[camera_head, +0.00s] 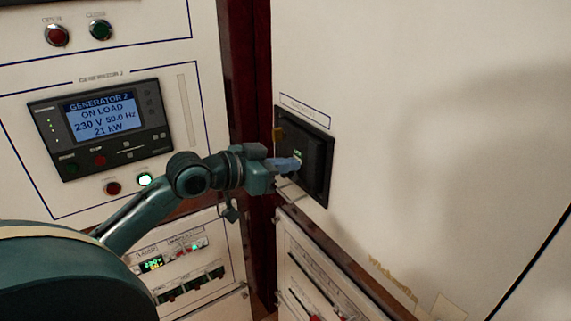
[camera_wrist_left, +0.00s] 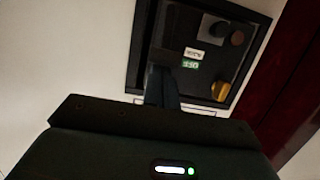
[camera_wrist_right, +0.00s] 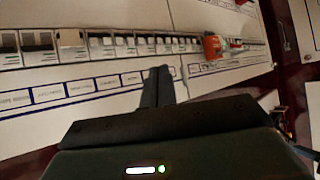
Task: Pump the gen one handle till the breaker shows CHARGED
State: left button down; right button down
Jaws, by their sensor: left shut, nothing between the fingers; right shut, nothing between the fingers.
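The breaker (camera_head: 318,165) is a dark unit in a black frame in the pale panel right of the corner post. In the left wrist view the breaker (camera_wrist_left: 172,45) has a grey square, a dark round part, a yellow piece (camera_wrist_left: 220,90), a white label (camera_wrist_left: 194,53) and a small green window (camera_wrist_left: 190,64), its lettering too small to read. My left gripper (camera_head: 296,163) is shut and empty, its fingertips at the breaker's face; I cannot tell if they touch. I cannot make out the pump handle. My right gripper (camera_wrist_right: 158,85) is shut and empty, before another panel.
A generator 2 controller (camera_head: 100,128) reads ON LOAD, 230 V, 50.0 Hz, 21 kW. A red post (camera_head: 252,80) stands between the panels. In the right wrist view, a row of small switches (camera_wrist_right: 100,47) and an orange-red piece (camera_wrist_right: 212,46) lie beyond the fingertips.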

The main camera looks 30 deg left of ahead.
jog(key=shift+r, duration=0.1)
pick_arm(q)
jog(key=shift+s+a+f+t+b, duration=0.1)
jog(key=shift+s+f+t+b, duration=0.25)
jog(key=shift+b, duration=0.9)
pick_arm(e)
jog(key=shift+s+a+f, duration=0.1)
jog(key=shift+a+f, duration=0.25)
jog(key=shift+a, duration=0.2)
